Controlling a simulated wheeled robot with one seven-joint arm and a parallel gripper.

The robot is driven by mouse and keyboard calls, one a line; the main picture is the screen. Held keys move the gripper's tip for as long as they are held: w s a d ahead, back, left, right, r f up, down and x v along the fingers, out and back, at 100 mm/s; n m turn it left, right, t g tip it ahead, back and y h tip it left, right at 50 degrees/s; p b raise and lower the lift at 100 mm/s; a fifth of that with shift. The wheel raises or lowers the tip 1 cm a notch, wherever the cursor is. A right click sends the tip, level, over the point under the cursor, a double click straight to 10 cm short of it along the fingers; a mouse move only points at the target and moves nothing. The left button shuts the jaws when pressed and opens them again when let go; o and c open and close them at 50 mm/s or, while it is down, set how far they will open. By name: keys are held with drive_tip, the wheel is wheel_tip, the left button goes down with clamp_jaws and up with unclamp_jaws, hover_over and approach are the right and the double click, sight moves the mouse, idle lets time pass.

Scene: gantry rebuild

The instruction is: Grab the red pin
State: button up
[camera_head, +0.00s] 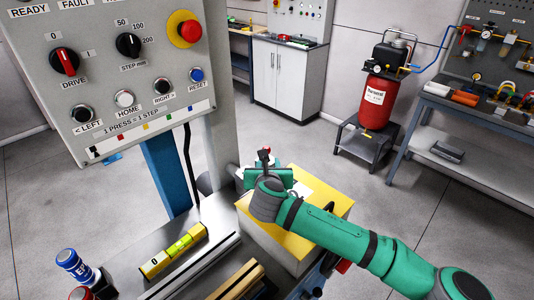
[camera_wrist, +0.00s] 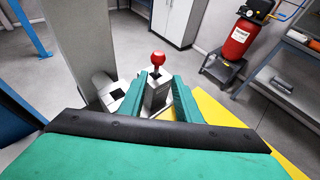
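The red pin has a round red knob (camera_wrist: 158,58) on a short dark stem, upright on a grey metal block in the wrist view. Its red top also shows small in the head view (camera_head: 265,151), just beyond my gripper. My gripper (camera_wrist: 158,90) has its two green fingers apart, one on each side of the grey block in the picture. The knob appears past the fingertips, roughly centred between them. I cannot tell whether either finger touches the block. In the head view my gripper (camera_head: 265,178) hides the lower part of the pin's mount.
A yellow-topped block (camera_head: 325,205) lies under my gripper. A grey control panel (camera_head: 130,75) and post stand at the left. A yellow level (camera_head: 174,250) and a blue can (camera_head: 75,265) are on the near bench.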

drive_tip(key=shift+a+x, duration=0.2)
drive_tip(key=shift+x, duration=1.85)
drive_tip(key=shift+a+x, duration=0.15)
drive_tip(key=shift+x, duration=1.9)
drive_tip(key=shift+f, duration=0.15)
clamp_jaws()
